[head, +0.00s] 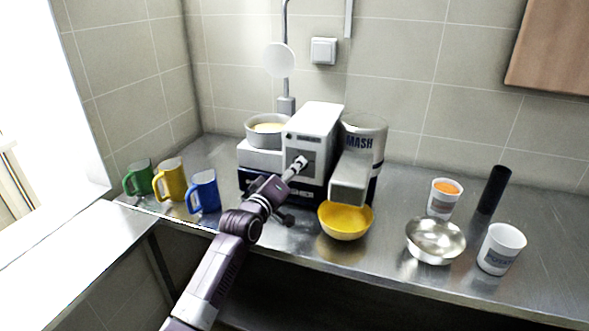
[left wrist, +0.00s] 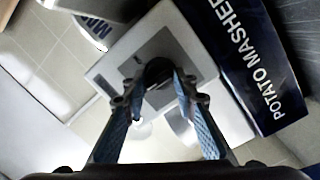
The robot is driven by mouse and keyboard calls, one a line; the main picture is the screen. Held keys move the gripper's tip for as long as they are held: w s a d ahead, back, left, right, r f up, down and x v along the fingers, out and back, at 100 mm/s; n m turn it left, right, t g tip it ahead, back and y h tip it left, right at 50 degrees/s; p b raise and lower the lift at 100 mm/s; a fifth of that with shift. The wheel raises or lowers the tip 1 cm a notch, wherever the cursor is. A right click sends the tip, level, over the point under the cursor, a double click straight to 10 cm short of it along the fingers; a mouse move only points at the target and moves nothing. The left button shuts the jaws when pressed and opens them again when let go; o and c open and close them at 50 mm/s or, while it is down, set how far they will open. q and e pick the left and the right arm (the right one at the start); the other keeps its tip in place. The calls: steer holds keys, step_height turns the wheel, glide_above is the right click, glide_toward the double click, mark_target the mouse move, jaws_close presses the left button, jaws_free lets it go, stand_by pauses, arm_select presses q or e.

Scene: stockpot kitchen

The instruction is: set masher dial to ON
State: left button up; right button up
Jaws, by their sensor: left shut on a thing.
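The potato masher (head: 315,125) is a white box-shaped machine with a dark base, standing against the back wall of the steel counter. Its dial (left wrist: 158,72) shows in the left wrist view as a dark round knob on a grey panel. My left gripper (head: 300,163) reaches the front face of the machine, and its fingers (left wrist: 160,84) are closed around the dial. The fingers partly cover the knob, so I cannot read its setting. The dial itself is hidden behind the gripper in the head view. My right gripper is not in view.
A yellow bowl (head: 346,222) stands below the machine's spout. Green (head: 138,178), yellow (head: 170,179) and blue (head: 204,191) mugs stand left of my arm. A metal bowl (head: 435,238), white cups (head: 501,249) and a black cylinder (head: 494,189) stand on the right.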

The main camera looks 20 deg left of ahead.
arm_select(q)
steer(key=shift+d+r+m+g+y+p, duration=0.1)
steer(key=shift+m+g+y+p, duration=0.2)
steer(key=shift+m+p, duration=2.05)
steer(key=shift+d+m+g+y+p, duration=0.15)
steer(key=shift+m+y+p, duration=0.5)
steer(key=shift+m, duration=3.2)
steer(key=shift+h, duration=0.25)
steer(key=o, duration=1.2)
steer(key=shift+a, duration=0.1)
steer(key=shift+c, duration=0.2)
steer(key=s+r, duration=0.1)
steer(key=s, duration=1.1)
steer(key=shift+a+r, duration=0.15)
steer(key=shift+a, duration=0.25)
